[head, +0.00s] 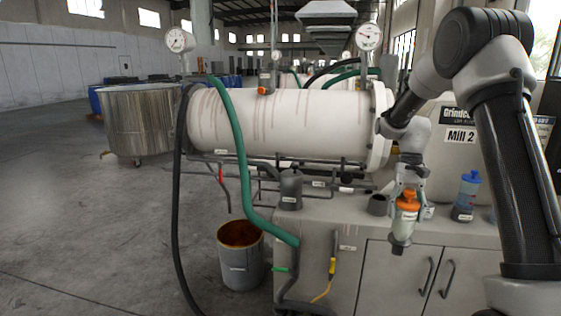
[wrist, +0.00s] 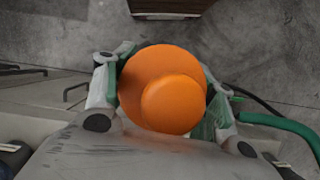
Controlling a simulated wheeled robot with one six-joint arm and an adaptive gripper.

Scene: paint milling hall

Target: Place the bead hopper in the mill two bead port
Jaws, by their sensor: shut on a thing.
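My gripper (head: 406,193) is shut on the bead hopper (head: 402,228), a clear, tapering vessel with an orange cap. The hopper hangs upright in front of the cabinet, its narrow end down and apart from any surface. Its round orange cap (wrist: 168,90) fills the space between the fingers in the wrist view and hides the body below. Mill two is the large white horizontal drum with a "Mill 2" sign (head: 461,135) at its right. A short dark open collar (head: 377,205) stands on the bench left of the hopper; I cannot tell whether it is the bead port.
A dark labelled canister (head: 290,188) stands at the bench's left. A blue-capped bottle (head: 467,195) stands to the right. A green hose (head: 240,150) and black hose hang before the drum. An open bucket (head: 240,255) stands on the floor. Open floor lies left.

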